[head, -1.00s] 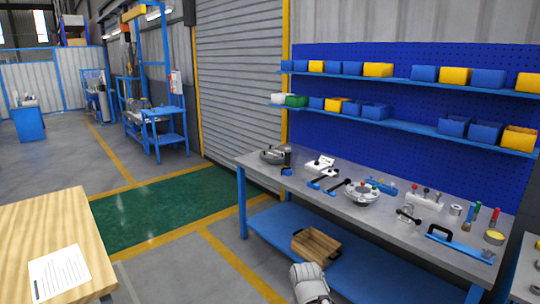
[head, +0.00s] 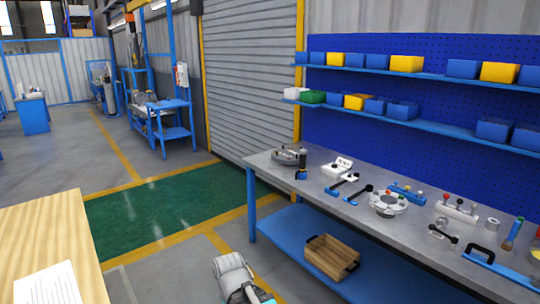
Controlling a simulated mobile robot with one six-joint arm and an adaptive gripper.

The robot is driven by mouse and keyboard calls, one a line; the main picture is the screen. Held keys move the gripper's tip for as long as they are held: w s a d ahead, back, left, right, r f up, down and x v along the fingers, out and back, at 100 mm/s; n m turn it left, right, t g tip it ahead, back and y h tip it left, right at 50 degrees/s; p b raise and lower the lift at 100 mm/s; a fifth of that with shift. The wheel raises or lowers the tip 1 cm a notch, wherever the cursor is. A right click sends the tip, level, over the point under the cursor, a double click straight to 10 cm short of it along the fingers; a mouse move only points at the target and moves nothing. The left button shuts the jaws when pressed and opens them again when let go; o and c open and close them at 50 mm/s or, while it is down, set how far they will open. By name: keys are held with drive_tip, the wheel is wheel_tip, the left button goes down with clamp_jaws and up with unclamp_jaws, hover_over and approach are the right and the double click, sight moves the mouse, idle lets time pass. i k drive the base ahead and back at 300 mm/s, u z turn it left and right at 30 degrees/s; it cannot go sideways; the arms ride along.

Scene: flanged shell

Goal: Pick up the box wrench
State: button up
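Two dark-handled tools lie side by side on the grey workbench (head: 330,205): one is a left tool (head: 344,184), the other a right tool (head: 357,193). Either may be the box wrench, but they are too small to tell. A round flanged metal shell (head: 388,204) sits just right of them. A blue bar with a black handle (head: 490,262) lies near the bench's right front. Part of my arm shows at the bottom edge, in front of and below the bench. My gripper's fingers are out of frame.
A wooden crate (head: 331,257) sits on the bench's blue lower shelf (head: 290,240). A wooden table (head: 50,235) with paper stands at the left. The green floor (head: 150,205) between is clear.

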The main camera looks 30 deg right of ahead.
sight(369, 187)
drive_tip(key=i, duration=0.8)
drive_tip(key=z, duration=0.55)
drive_tip(key=i, duration=0.7)
drive_tip(key=z, duration=0.5)
